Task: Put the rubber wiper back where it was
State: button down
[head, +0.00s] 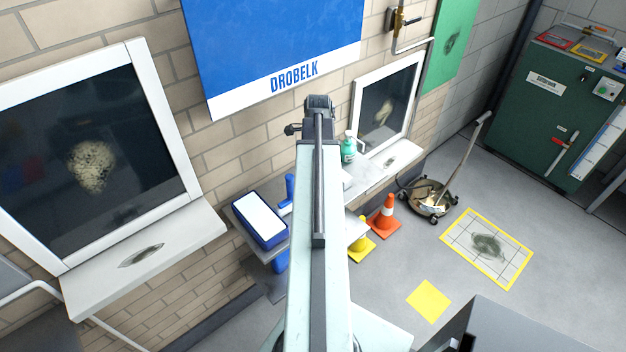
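My arm reaches up the middle of the head view, and my gripper (318,103) is at its far end, in front of the wall below the blue DROBELK sign. The gripper is seen from behind, so its fingers and anything between them are hidden. A small dark part sticks out to its left. I cannot pick out the rubber wiper for certain. A blue upright handle-like piece (289,187) stands beside a blue tray with a white inside (260,220), left of my arm; I cannot tell whether it belongs to a wiper.
Left and right windows (90,160) (385,105) have sills (150,255) (390,165). A green bottle (348,148) stands by the right one. An orange cone (384,216), yellow cone (360,240) and wheeled mop bucket (430,198) stand on the floor. A green cabinet (545,120) is at right.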

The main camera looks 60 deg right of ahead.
jog(key=shift+f, duration=0.75)
jog(key=shift+r, duration=0.25)
jog(key=c, duration=1.1)
grip_release()
jog(key=shift+c, duration=0.2)
jog(key=r+p, duration=1.2)
jog(key=shift+s+d+r, duration=0.1)
jog(key=shift+s+d, duration=0.05)
jog(key=shift+d, duration=0.1)
